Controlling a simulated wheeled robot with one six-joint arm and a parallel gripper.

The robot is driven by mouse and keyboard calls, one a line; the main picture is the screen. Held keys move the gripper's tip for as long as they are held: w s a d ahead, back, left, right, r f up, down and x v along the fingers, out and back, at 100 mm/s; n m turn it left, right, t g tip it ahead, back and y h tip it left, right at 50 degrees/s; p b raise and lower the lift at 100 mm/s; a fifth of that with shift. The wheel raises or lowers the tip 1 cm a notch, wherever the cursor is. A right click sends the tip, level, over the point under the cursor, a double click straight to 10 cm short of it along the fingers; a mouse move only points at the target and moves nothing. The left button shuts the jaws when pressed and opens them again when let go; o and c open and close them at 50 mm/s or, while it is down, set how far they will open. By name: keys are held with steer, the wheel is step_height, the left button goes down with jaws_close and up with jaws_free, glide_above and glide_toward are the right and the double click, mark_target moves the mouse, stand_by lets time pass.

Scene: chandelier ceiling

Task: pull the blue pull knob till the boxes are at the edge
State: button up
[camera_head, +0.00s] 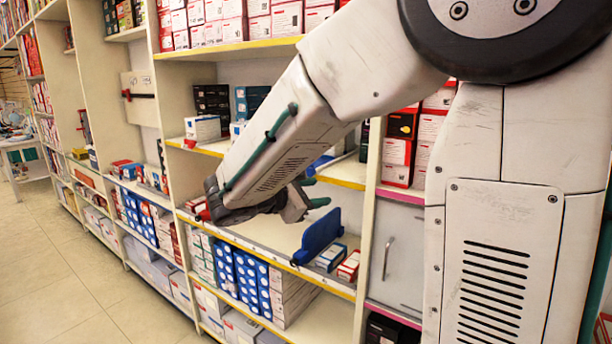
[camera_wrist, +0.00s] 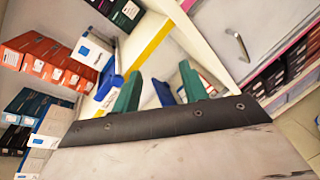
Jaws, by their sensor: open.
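My gripper (camera_head: 314,192) has green fingertips and is open in front of the shelving, between a yellow-edged upper shelf and the shelf below. In the wrist view the open fingers (camera_wrist: 158,87) have a blue piece (camera_wrist: 164,94) showing between them; I cannot tell whether they touch it. A blue upright divider-like piece (camera_head: 318,238) stands on the lower shelf, below the gripper, beside small boxes (camera_head: 331,257). Another blue piece (camera_head: 320,166) shows on the upper shelf, partly hidden behind my arm. The wrist view shows a blue piece (camera_wrist: 106,82) beside a white box (camera_wrist: 92,52). Which blue piece is the knob is unclear.
A grey cabinet door (camera_head: 398,245) with a handle is right of the lower shelf. Blue-and-white boxes (camera_head: 240,278) fill the shelf beneath. Red-and-white boxes (camera_head: 405,150) stand at the right. The aisle floor (camera_head: 60,270) at left is clear.

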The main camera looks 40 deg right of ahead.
mark_target(309, 173)
steer(key=w+a+n+t+h, duration=0.2)
steer(key=w+n+t, duration=0.2)
steer(key=w, duration=0.4)
steer(key=x, duration=0.7)
steer(key=shift+s+d, duration=0.1)
steer(key=shift+s, duration=0.05)
jaws_close()
